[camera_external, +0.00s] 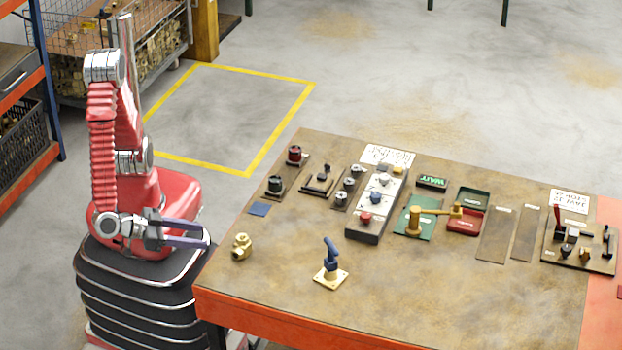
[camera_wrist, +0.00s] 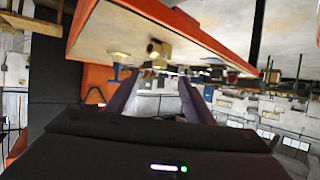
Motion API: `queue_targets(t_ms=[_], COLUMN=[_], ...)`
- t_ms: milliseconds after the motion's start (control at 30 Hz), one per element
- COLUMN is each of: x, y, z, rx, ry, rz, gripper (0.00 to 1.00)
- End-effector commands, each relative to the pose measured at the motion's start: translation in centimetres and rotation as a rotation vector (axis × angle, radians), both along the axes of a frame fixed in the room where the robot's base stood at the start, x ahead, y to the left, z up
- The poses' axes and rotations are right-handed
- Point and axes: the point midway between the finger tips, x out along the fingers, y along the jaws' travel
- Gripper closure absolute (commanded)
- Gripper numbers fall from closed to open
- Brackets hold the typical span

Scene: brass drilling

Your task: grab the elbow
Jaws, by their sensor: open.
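The brass elbow (camera_external: 241,246) sits on the near left corner of the brown worktop. It also shows in the wrist view (camera_wrist: 158,50), ahead of and between the finger tips in that upside-down picture. My gripper (camera_external: 207,233) is open and empty, to the left of the elbow and apart from it, near the table's left edge. Both fingers of my gripper (camera_wrist: 158,78) show in the wrist view with a clear gap between them.
A blue lever on a brass base (camera_external: 331,268) stands right of the elbow. A blue square (camera_external: 260,209) lies behind it. A grey switch box (camera_external: 377,205), a brass T-handle (camera_external: 415,219) and other controls fill the table's far side. The front worktop (camera_external: 430,300) is clear.

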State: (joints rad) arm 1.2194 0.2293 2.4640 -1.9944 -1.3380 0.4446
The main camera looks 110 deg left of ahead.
Motion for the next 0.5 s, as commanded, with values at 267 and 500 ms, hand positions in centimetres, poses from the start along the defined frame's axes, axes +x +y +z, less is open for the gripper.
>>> queue_targets(t_ms=[267, 500], x=[0.4, 2.2], y=[0.3, 1.7], z=[-0.2, -1.1], rx=[-0.001, 0.000], ry=[-0.001, 0.001], rz=[0.002, 0.003], gripper=[0.52, 0.52])
